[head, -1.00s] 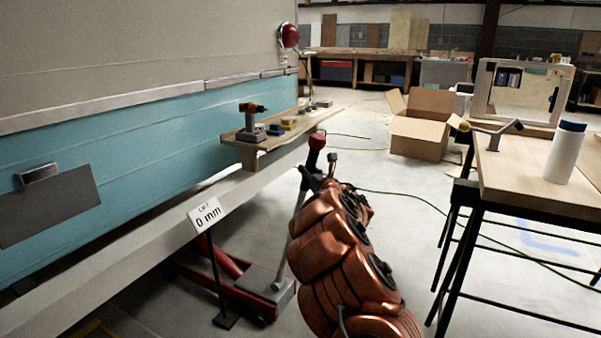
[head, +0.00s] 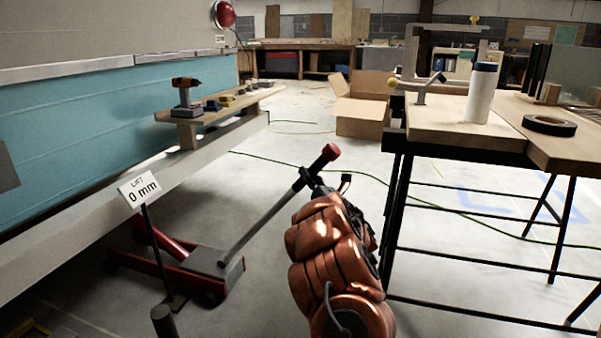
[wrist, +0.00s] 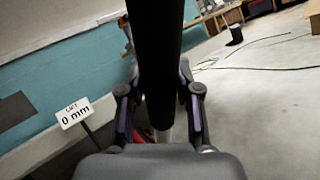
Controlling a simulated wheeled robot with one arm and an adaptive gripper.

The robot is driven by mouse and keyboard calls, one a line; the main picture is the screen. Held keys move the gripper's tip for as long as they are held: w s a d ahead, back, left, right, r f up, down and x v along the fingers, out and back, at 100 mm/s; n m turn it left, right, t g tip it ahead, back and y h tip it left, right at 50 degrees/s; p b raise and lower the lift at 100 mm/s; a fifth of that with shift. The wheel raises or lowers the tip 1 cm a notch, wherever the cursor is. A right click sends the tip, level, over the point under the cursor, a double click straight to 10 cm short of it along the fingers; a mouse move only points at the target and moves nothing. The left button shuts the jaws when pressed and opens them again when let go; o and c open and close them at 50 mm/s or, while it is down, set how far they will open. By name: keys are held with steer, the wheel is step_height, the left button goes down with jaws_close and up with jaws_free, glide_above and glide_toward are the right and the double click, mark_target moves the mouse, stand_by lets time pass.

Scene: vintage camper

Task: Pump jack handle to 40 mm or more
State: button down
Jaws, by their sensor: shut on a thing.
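A red floor jack (head: 175,272) sits on the floor under the camper's lower edge, at the left in the head view. Its long handle (head: 262,224) tilts up to the right and ends in a red-tipped black grip. My gripper (head: 306,182) is at the upper part of the handle, just below the red tip. In the wrist view the dark handle (wrist: 157,60) runs between the two fingers of my gripper (wrist: 160,100), which is shut on it. A lift sign (head: 141,189) on a thin post beside the jack reads 0 mm, also in the wrist view (wrist: 75,111).
A shelf (head: 222,106) with a drill (head: 186,95) juts from the camper (head: 70,130). A cardboard box (head: 360,108) and green cable lie behind; floor between is open.

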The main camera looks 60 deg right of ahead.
steer(key=shift+s+d+f, duration=0.2)
steer(key=shift+s+f, duration=0.5)
steer(key=shift+f, duration=0.15)
steer(key=shift+s+d+f+m, duration=0.1)
steer(key=shift+s+m, duration=0.05)
steer(key=shift+m, duration=0.15)
steer(key=c, duration=1)
jaws_free()
steer(key=shift+s, duration=0.15)
steer(key=shift+c, duration=0.2)
steer(key=shift+o, duration=1.4)
steer(key=shift+w+r+h, duration=0.2)
steer(key=shift+h, duration=0.1)
steer(key=v, duration=0.7)
steer(key=shift+s, duration=0.3)
